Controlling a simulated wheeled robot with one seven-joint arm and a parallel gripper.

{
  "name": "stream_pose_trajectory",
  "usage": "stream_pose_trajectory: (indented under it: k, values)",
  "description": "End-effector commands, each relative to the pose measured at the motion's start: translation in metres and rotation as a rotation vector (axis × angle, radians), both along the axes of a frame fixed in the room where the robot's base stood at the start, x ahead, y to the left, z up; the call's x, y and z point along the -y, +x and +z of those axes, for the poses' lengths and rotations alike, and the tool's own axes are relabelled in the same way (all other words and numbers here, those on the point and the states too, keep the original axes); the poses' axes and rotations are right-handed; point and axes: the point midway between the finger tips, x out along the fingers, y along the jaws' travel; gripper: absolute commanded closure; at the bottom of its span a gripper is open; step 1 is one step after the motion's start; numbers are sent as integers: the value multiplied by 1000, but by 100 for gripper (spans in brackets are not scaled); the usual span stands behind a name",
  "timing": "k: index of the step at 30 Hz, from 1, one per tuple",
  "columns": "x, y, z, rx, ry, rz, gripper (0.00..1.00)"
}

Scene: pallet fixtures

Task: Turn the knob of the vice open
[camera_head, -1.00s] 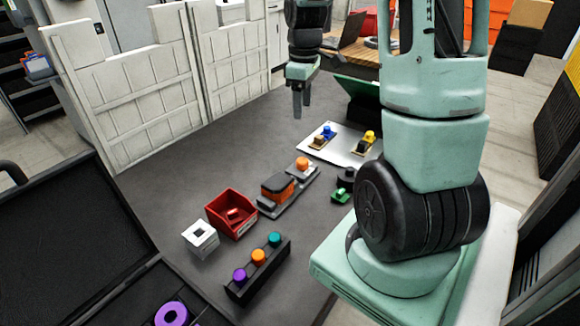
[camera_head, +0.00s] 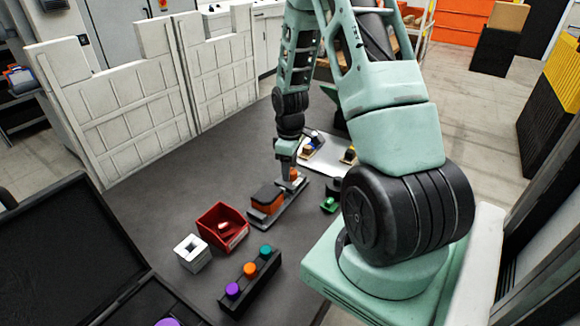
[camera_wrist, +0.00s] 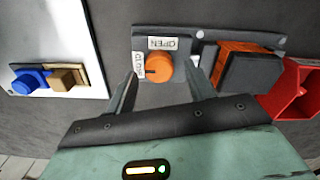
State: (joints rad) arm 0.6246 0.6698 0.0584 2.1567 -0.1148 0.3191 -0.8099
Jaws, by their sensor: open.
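The vice has a grey base (camera_head: 264,219) with an orange and black jaw block (camera_head: 266,199). It also shows in the wrist view, with the block (camera_wrist: 252,68) to the right of the knob. The round orange knob (camera_wrist: 161,68) sits on the base beside upside-down OPEN (camera_wrist: 168,43) and sideways CLOSE (camera_wrist: 139,66) labels. A dark mark on the knob faces the CLOSE label. In the head view the knob (camera_head: 295,175) is partly hidden by my gripper (camera_head: 288,178). My gripper points down over the knob, open, with one finger on each side; contact cannot be told.
A red bin (camera_head: 222,228) and white square block (camera_head: 191,253) stand left of the vice. A black rack (camera_head: 249,285) with coloured knobs is in front. A white plate (camera_head: 322,160) with small fixtures lies behind. A green-based fixture (camera_head: 329,205) is close right.

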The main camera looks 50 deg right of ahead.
Motion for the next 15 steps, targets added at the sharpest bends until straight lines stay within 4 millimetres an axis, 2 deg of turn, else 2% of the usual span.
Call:
stream_pose_trajectory:
  k: [4, 12, 13, 15]
  values:
    - [0, 0, -8, 0, 0, 0, 47]
    - [0, 0, -10, 0, -1, 0, 47]
    - [0, 0, -10, 0, -1, 0, 49]
    - [0, 0, -10, 0, -1, 0, 69]
